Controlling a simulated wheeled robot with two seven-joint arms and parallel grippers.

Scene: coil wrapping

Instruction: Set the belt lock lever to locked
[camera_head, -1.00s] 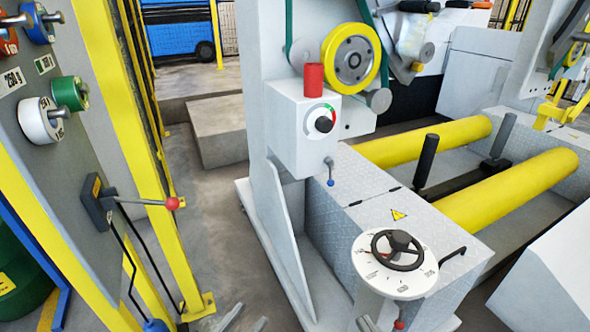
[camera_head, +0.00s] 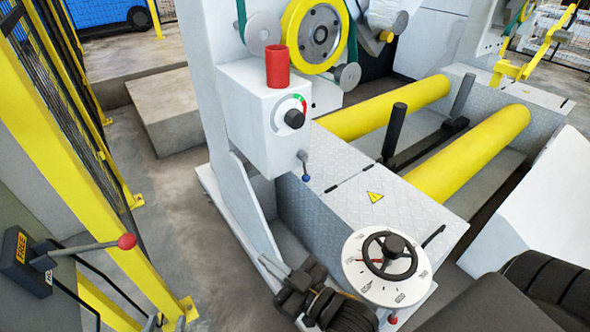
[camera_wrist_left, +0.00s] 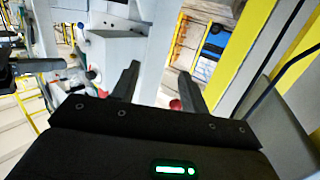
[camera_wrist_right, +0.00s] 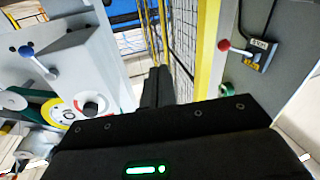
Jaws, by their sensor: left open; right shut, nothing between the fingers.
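The lever with a red ball (camera_head: 127,241) sticks out to the right from a dark plate (camera_head: 25,262) on the grey panel at left. The plate carries a yellow label that seems to read FREE. The lever also shows in the right wrist view (camera_wrist_right: 224,45), with a white and a yellow label at its base. My left gripper (camera_head: 165,323) is open, only its tips showing at the bottom edge, below and right of the ball. A red ball (camera_wrist_left: 175,104) shows between its fingers in the left wrist view. My right gripper (camera_head: 278,268) is shut and empty, beside the machine.
A white box (camera_head: 262,110) with a dial and a blue-ball lever (camera_head: 305,168) stands on the machine. A handwheel (camera_head: 390,255) is right of my right gripper. A yellow fence post (camera_head: 75,160) rises behind the red-ball lever. Grey floor lies between fence and machine.

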